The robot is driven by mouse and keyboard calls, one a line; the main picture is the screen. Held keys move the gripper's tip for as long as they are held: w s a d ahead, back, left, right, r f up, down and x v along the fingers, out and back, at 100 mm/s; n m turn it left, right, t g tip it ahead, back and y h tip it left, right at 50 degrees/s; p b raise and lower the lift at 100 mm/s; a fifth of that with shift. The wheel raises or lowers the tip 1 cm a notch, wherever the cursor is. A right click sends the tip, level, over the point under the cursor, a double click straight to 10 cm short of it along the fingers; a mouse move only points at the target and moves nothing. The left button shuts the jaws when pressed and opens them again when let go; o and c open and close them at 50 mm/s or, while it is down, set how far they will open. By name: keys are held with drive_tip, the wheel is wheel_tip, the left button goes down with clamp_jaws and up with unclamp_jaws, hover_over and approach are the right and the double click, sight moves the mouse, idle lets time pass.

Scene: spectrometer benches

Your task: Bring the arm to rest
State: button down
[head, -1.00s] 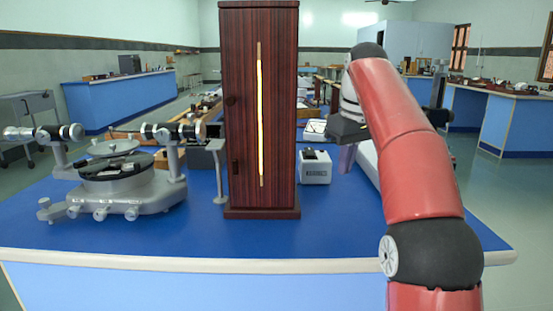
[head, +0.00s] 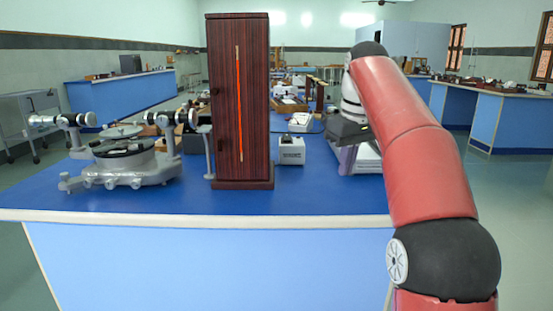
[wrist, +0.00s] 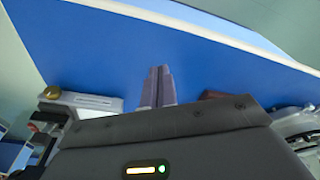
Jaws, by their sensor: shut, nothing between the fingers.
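My red and black arm reaches up and forward along the right side of the head view, bent back toward the bench. My gripper (head: 346,160) hangs at its end over the right part of the blue bench (head: 120,204), partly hidden by the wrist. In the wrist view, the two grey-purple fingers (wrist: 158,72) are together with nothing between them. They point across the bare blue bench top (wrist: 215,70).
A tall dark wooden lamp housing (head: 222,100) with an orange-red lit slit stands mid-bench. A metal spectrometer (head: 125,165) is at left. A small white box (head: 291,150) stands right of the housing.

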drive_tip(key=s+f+m+t, duration=0.1)
drive_tip(key=s+f+m, duration=0.15)
drive_tip(key=s, duration=0.55)
drive_tip(key=s+f+m+t, duration=0.1)
drive_tip(key=s+f, duration=0.2)
drive_tip(key=s, duration=0.4)
drive_tip(key=s+f+m+t, duration=0.2)
drive_tip(key=s+f, duration=1.1)
drive_tip(key=f, duration=0.2)
drive_tip(key=shift+s+d+f+h, duration=0.2)
drive_tip(key=shift+s+d+h, duration=0.1)
drive_tip(key=shift+s+h, duration=0.1)
